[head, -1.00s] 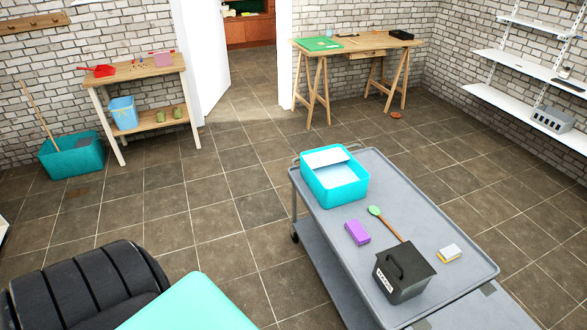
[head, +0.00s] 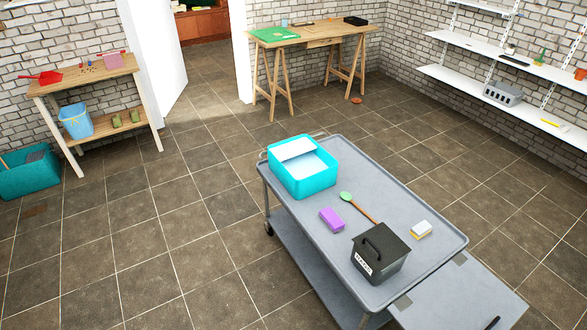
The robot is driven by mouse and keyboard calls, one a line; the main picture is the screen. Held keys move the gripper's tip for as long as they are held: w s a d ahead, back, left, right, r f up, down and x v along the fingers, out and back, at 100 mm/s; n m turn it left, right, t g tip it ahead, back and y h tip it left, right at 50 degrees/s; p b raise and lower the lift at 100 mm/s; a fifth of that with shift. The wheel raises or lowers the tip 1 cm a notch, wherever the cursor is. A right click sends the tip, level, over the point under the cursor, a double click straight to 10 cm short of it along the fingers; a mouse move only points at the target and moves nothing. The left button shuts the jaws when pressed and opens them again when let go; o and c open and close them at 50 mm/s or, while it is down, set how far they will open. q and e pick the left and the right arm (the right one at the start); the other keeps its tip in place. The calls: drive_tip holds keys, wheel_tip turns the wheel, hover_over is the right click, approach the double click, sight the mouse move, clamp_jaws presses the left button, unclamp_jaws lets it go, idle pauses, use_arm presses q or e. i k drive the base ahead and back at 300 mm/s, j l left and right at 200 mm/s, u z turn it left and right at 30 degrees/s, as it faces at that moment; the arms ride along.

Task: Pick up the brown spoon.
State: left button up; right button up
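The spoon (head: 363,210) lies on the grey cart (head: 432,219). Neither of my grippers is in the head view.
Open tiled floor (head: 165,245) lies left of the cart.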

sight(346, 196)
drive_tip(key=i+j+z, duration=0.15)
drive_tip(key=z, duration=0.25)
drive_tip(key=i+j+z, duration=0.15)
drive_tip(key=z, duration=0.25)
drive_tip(key=i+j+z, duration=0.1)
drive_tip(key=j+z, duration=0.25)
drive_tip(key=l, duration=0.1)
